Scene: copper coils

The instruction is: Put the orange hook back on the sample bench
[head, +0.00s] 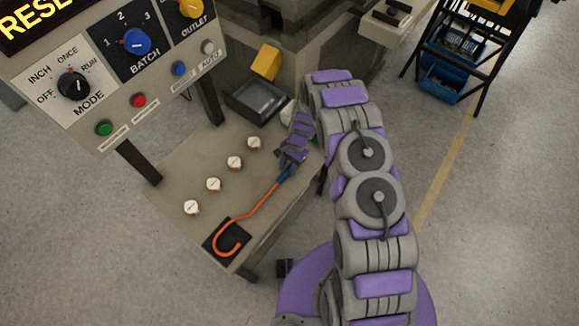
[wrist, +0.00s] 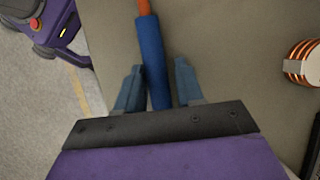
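The orange hook (head: 241,216) has a long orange shaft, a curved end and a blue handle. It appears to lie along the sample bench (head: 185,165), with its curved end over a dark square pad (head: 212,239) at the near corner. My gripper (head: 288,163) is low over the bench at the handle end. In the wrist view the blue handle (wrist: 152,55) passes between the two fingers of my gripper (wrist: 158,70). A gap shows between handle and right finger; the left finger is very close to it, and contact is unclear.
Several white-topped coil samples (head: 234,163) stand in a row on the bench; a copper coil (wrist: 302,62) shows at right in the wrist view. A dark tray (head: 255,98) and the control panel (head: 110,70) are behind. A black rack with blue bins (head: 448,78) stands at upper right.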

